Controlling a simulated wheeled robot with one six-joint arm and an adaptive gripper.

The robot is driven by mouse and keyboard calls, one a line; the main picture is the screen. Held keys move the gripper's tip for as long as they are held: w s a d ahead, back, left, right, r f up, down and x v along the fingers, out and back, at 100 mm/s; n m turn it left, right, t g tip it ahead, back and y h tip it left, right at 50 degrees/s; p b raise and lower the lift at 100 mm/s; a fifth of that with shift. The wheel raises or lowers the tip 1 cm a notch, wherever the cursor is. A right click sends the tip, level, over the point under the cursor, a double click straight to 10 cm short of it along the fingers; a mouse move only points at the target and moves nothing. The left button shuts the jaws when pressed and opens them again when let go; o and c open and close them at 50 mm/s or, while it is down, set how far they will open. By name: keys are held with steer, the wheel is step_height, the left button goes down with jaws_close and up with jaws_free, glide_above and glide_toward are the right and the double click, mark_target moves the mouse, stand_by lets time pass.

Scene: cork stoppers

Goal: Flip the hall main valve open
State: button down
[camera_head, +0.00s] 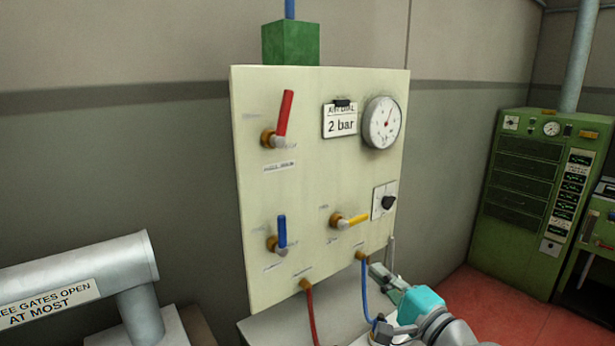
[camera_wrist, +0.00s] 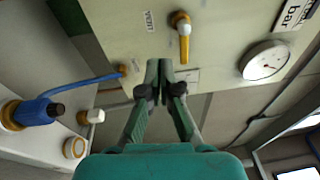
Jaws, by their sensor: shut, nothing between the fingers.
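The pale valve panel (camera_head: 310,200) carries three levers. The red lever (camera_head: 285,113) at upper left points up, leaning slightly right. The blue lever (camera_head: 282,231) at lower left points up. The yellow lever (camera_head: 352,220) points right; it also shows in the wrist view (camera_wrist: 184,45) beside a label reading VENT. The other valve labels are too small to read, so I cannot tell which lever is the hall main. My gripper (camera_head: 374,268) is low at the panel's lower right corner, apart from the levers. In the wrist view its fingers (camera_wrist: 165,66) are together and empty.
Red (camera_head: 311,318) and blue (camera_head: 364,288) hoses hang below. A grey pipe (camera_head: 90,270) stands at left, a green cabinet (camera_head: 525,200) at right.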

mark_target(282, 119)
steer(key=s+a+r+n+g+y, duration=0.1)
steer(key=a+r+g+y, duration=0.15)
steer(key=r, duration=1.15)
steer(key=s+a+r+n+g+y, duration=0.1)
steer(key=r+n+g+y, duration=0.15)
steer(key=r, duration=1.25)
steer(key=shift+m+y, duration=0.4)
steer(key=shift+m, duration=0.05)
steer(key=x, duration=1)
steer(key=shift+w, duration=0.1)
steer(key=shift+s+a+r, duration=0.25)
steer(key=shift+s+a, duration=0.3)
steer(key=shift+a, duration=0.2)
steer(key=shift+s+a+r, duration=0.25)
steer(key=shift+s+a, duration=0.3)
steer(key=shift+a, duration=0.25)
